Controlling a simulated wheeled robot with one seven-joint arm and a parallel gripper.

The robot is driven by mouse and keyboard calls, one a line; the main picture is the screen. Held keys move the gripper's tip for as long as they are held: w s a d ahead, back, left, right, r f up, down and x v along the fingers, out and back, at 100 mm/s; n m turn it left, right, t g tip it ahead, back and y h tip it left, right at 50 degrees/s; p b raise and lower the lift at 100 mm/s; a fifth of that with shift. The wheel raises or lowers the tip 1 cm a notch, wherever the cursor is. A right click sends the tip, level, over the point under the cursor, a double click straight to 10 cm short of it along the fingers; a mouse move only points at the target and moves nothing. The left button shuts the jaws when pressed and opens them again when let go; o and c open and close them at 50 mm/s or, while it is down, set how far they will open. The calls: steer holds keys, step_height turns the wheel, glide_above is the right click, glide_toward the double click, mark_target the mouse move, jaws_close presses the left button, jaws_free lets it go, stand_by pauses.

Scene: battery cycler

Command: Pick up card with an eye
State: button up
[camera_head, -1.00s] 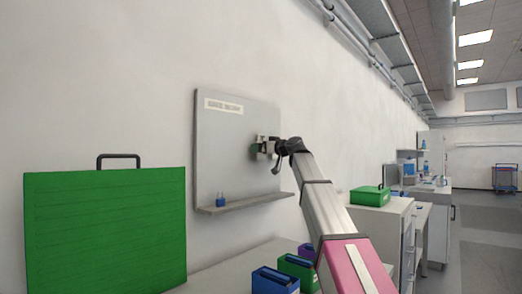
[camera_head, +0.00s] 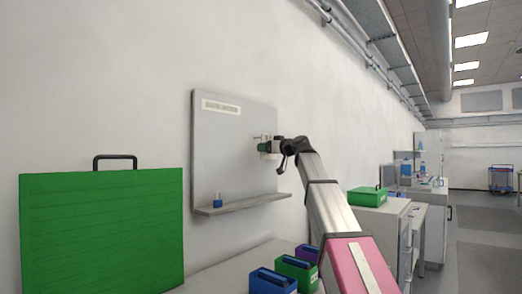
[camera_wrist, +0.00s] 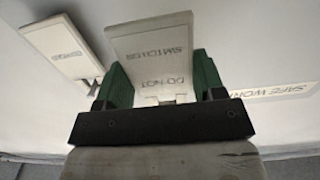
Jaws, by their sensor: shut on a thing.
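A pale card (camera_wrist: 158,45) with dark lettering, reading roughly "DO NOT SWITCH ON" upside down, stands between the green fingers of my gripper (camera_wrist: 163,85). My gripper is shut on this card, and a small light slot or notch shows near its gripped end. I cannot make out an eye clearly. In the head view my gripper (camera_head: 264,147) is in front of the right part of the grey wall board (camera_head: 235,150), and the card is too small to tell there. A second pale card (camera_wrist: 65,47) with a short word is at the left in the wrist view, apart from my fingers.
A labelled strip (camera_wrist: 288,91) is at the right in the wrist view. A shelf (camera_head: 243,204) with a small blue padlock-like item (camera_head: 218,200) runs below the board. A green case (camera_head: 102,230) stands left. Blue (camera_head: 272,281) and green (camera_head: 296,268) bins stand on the bench below.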

steer(key=v, duration=1.4)
steer(key=shift+s+d, duration=0.1)
steer(key=shift+s, duration=0.05)
